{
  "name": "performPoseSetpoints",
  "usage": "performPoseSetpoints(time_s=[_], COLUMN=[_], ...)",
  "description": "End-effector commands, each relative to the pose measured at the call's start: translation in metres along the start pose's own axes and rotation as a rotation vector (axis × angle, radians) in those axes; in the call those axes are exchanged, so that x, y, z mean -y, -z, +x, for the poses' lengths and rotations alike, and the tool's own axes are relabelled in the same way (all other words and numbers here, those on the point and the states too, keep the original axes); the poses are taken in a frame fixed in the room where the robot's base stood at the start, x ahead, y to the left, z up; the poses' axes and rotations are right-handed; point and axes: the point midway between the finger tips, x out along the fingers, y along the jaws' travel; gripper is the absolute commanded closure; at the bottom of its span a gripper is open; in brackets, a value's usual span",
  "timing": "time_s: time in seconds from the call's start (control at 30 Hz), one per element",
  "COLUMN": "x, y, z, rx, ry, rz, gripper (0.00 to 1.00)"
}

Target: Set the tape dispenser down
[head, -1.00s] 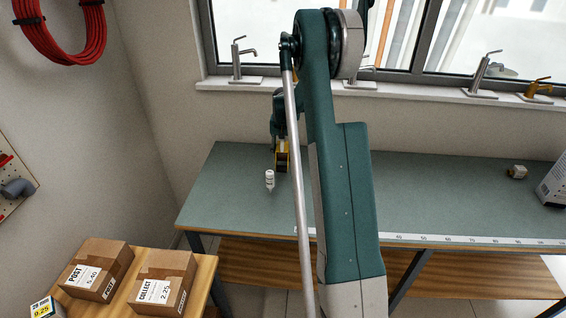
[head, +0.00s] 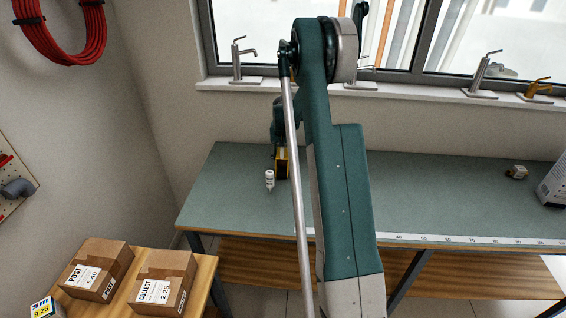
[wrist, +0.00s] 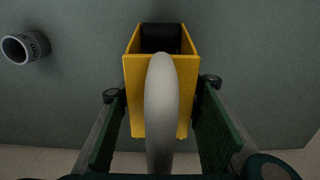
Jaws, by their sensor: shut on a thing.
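The tape dispenser is yellow with a dark roller and a pale roll; in the wrist view its yellow body (wrist: 133,95) sits between the two green finger pads of my gripper (wrist: 160,130). My gripper is shut on it. In the head view the dispenser (head: 282,165) shows as a small yellow and black shape at the left part of the green bench top (head: 440,190), partly hidden by my arm. It is low, at or just above the bench; I cannot tell whether it touches.
A measuring strip (head: 450,239) runs along the front edge. A small fitting (head: 516,172) lies far right. The bench's middle right is clear.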

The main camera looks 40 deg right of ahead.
Motion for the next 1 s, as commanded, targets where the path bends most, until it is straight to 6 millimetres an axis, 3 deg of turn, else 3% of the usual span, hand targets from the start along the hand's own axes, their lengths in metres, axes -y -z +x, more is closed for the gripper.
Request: performPoseSetpoints(time_s=[0.17, 0.2, 0.3, 0.77, 1.0], x=[0.000, 0.000, 0.000, 0.000, 0.000], y=[0.000, 0.000, 0.000, 0.000, 0.000], z=[0.004, 0.003, 0.003, -0.001, -0.021], rx=[0.000, 0.000, 0.000, 0.000, 0.000], ry=[0.000, 0.000, 0.000, 0.000, 0.000], rz=[0.000, 0.000, 0.000, 0.000, 0.000], gripper=[0.85, 0.60, 0.50, 0.50, 0.50])
